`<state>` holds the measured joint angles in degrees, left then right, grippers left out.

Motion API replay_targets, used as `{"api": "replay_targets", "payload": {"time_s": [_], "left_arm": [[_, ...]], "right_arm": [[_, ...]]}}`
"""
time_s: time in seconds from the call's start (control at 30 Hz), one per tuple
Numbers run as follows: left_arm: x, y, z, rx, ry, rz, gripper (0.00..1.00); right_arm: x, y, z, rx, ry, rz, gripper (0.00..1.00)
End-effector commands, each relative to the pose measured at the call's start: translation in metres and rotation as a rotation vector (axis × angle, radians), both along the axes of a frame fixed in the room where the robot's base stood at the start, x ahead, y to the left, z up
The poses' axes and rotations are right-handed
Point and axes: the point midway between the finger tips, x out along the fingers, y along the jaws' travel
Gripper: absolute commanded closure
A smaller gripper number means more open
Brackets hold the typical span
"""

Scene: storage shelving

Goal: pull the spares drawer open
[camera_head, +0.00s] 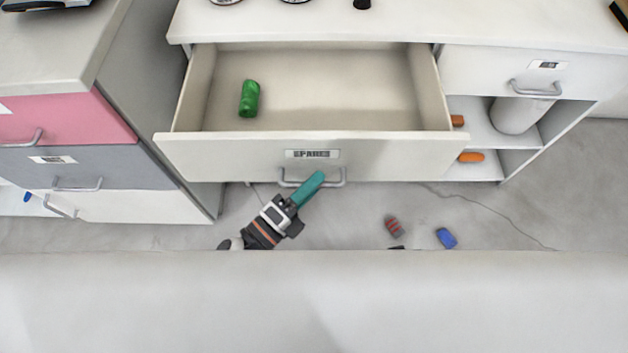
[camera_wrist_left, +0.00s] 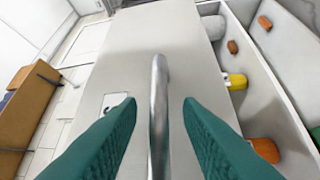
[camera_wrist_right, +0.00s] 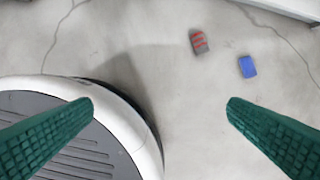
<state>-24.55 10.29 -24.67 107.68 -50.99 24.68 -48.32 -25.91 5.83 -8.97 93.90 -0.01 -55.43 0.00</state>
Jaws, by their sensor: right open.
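The spares drawer (camera_head: 230,155) stands pulled well out of the white cabinet, its inside showing in the head view. A green cylinder-like item (camera_head: 249,98) lies inside at the left. The label SPARES (camera_head: 312,154) is on its front, above a grey bar handle (camera_head: 335,184). My left gripper (camera_head: 316,178) is at that handle. In the left wrist view, the handle (camera_wrist_left: 158,110) runs between its teal fingers, with a gap on each side, so it is open around the bar. My right gripper (camera_wrist_right: 160,105) is open and empty above the floor.
A cabinet with pink (camera_head: 65,118) and grey drawers stands at the left. Right of the spares drawer are a closed drawer (camera_head: 500,72) and open shelves with a white cylinder (camera_head: 515,115). A striped item (camera_head: 393,227) and a blue item (camera_head: 446,238) lie on the floor.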

Motion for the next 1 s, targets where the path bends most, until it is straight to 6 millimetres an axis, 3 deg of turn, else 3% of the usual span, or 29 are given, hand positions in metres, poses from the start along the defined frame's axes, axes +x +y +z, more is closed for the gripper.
{"api": "replay_targets", "payload": {"time_s": [0.5, 1.0], "left_arm": [[-0.069, 0.069, -0.014, 0.002, 0.004, 0.000, 0.68], [-0.079, 0.080, -0.015, 0.001, 0.000, 0.000, 0.68]], "right_arm": [[0.010, 0.002, 0.020, 0.003, -0.015, -0.003, 0.03], [0.009, 0.001, 0.023, 0.003, -0.016, -0.003, 0.03]]}}
